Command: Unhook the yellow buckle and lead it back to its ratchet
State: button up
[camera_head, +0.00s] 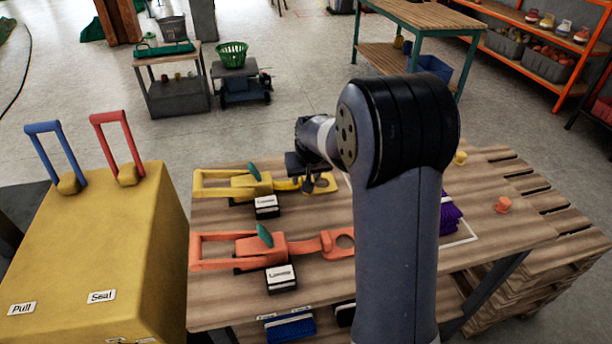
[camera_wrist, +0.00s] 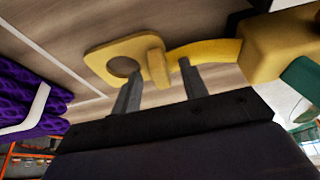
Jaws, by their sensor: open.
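The yellow buckle (camera_head: 328,186) is a flat plate with a round hole, lying on the wooden table close to the right of its yellow ratchet (camera_head: 245,186). In the wrist view the buckle (camera_wrist: 100,62) shows its hole and an upright tab (camera_wrist: 157,66); a short yellow strap (camera_wrist: 212,50) runs to the ratchet body (camera_wrist: 283,45). My gripper (camera_head: 308,184) is over the buckle. In the wrist view my gripper (camera_wrist: 160,75) is open, one finger on each side of the tab; contact cannot be told. A yellow peg (camera_head: 460,158) stands apart at the right.
An orange ratchet (camera_head: 245,250) with its orange buckle (camera_head: 337,243) lies nearer on the table. An orange peg (camera_head: 502,205) stands at the right. Purple netting (camera_head: 450,214) is partly behind my arm. A yellow cabinet (camera_head: 100,250) with blue and red levers stands left.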

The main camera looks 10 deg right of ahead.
jog(key=shift+r, duration=0.1)
jog(key=v, duration=1)
jog(key=shift+r+p, duration=0.3)
jog(key=shift+p, duration=0.15)
jog(key=shift+s, duration=0.1)
jog(key=b+x, duration=0.1)
jog(key=x, duration=0.9)
jog(key=shift+f, duration=0.35)
jog(key=shift+r+p, duration=0.85)
jog(key=shift+r, duration=0.1)
jog(key=shift+r+p, duration=0.35)
jog(key=shift+r, duration=0.2)
jog(key=shift+f, duration=0.1)
